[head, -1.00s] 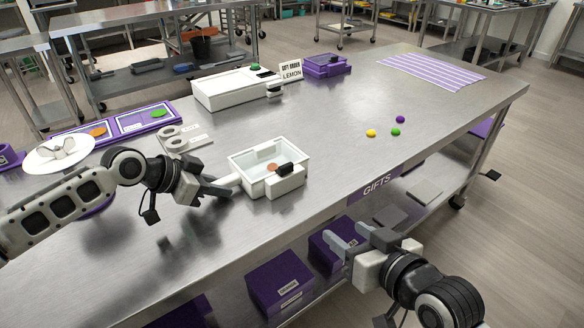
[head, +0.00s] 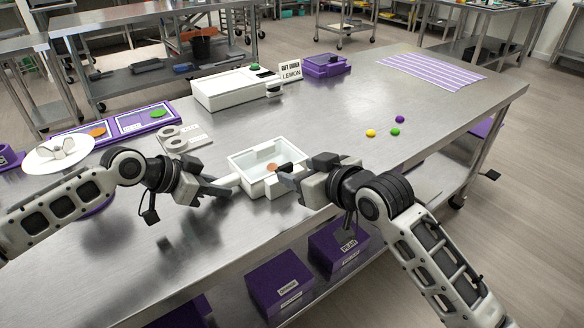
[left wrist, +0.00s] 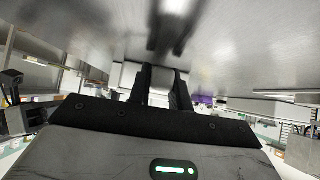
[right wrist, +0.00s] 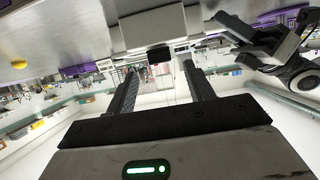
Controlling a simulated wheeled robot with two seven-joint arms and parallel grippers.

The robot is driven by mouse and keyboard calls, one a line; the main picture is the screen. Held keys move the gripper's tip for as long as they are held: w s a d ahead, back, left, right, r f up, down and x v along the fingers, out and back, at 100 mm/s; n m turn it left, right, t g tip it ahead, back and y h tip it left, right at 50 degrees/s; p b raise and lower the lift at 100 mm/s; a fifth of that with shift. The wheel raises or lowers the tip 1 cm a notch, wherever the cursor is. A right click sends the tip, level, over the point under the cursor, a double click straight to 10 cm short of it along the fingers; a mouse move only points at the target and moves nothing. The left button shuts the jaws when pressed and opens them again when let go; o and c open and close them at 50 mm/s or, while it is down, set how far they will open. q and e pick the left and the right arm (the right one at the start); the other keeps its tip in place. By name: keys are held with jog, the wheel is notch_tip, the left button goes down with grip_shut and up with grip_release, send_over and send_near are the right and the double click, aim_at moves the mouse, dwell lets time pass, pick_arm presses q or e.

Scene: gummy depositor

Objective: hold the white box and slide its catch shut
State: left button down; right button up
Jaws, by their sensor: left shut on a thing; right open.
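The white box (head: 236,162) stands on the steel table with an orange disc (head: 271,167) inside. My left gripper (head: 228,186) is shut on the handle at the box's left side. In the left wrist view its fingers (left wrist: 160,78) close on a pale part. My right gripper (head: 286,178) is at the box's right front corner, open. In the right wrist view the black catch (right wrist: 158,53) on the box's face (right wrist: 150,28) lies between and just beyond the open fingertips (right wrist: 160,70). In the head view the right gripper largely hides the catch; contact is unclear.
Yellow (head: 370,133), green (head: 395,132) and purple (head: 400,119) pieces lie to the right. A white machine (head: 225,92) and a LEMON sign (head: 290,73) stand behind. A white plate (head: 60,153) is at left. Purple bins (head: 280,284) are below the front edge.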

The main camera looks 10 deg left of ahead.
aim_at(287, 166)
jog(key=shift+x, duration=1.85)
grip_shut()
jog(key=shift+w+a, duration=0.7)
jog(key=shift+a, duration=0.05)
pick_arm(q)
jog(key=shift+d, duration=0.1)
pick_arm(e)
grip_release()
jog(key=shift+d, duration=0.1)
